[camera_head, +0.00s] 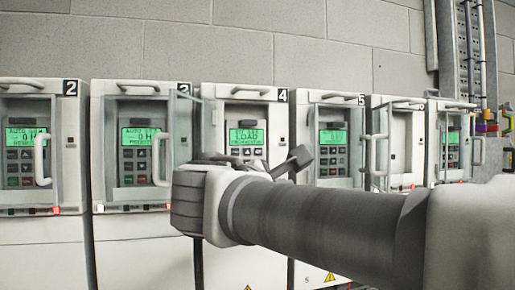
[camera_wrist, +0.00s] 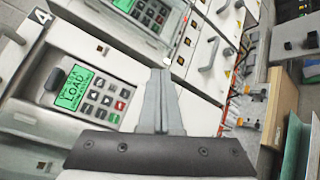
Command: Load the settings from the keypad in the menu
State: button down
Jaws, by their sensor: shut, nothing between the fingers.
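The drive labelled 4 (camera_head: 211,118) stands in the middle of the row. Its green display (camera_head: 246,137) is lit, and in the wrist view the display (camera_wrist: 74,89) reads "LOAD" in large letters with smaller text that I cannot read. In the head view my wrist and arm hide the drive's lower part.
Similar drives stand on both sides, including drive 2 (camera_head: 70,120) and drive 5 (camera_head: 358,108), with clear doors and white handles. Some doors stick out from the row. A metal cable rack (camera_head: 470,60) is on the wall at right.

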aim_at(259, 155)
jog(key=r+n, duration=0.1)
jog(key=a+r+n+t+h, duration=0.1)
jog(key=r, duration=0.1)
jog(key=s+a+r+n+t+h, duration=0.1)
jog(key=r+n, duration=0.1)
jog(key=shift+a+r, duration=0.1)
jog(key=shift+w+p, duration=0.2)
jog(key=shift+p, duration=0.1)
jog(key=shift+w+a+p, duration=0.4)
jog(key=shift+w+p, duration=0.1)
jog(key=shift+w, duration=0.85)
jog(key=shift+w+a+p, duration=0.4)
jog(key=shift+w+p, duration=0.1)
jog(key=shift+w, duration=0.9)
jog(key=shift+w+a+p, duration=0.4)
jog(key=shift+w+p, duration=0.1)
jog(key=shift+w, duration=0.85)
jog(key=shift+w, duration=0.1)
jog(key=shift+w+a, duration=0.1)
jog(key=shift+w, duration=0.15)
jog(key=shift+w+r+t, duration=0.15)
jog(key=shift+r+t, duration=0.15)
jog(key=shift+f, duration=0.1)
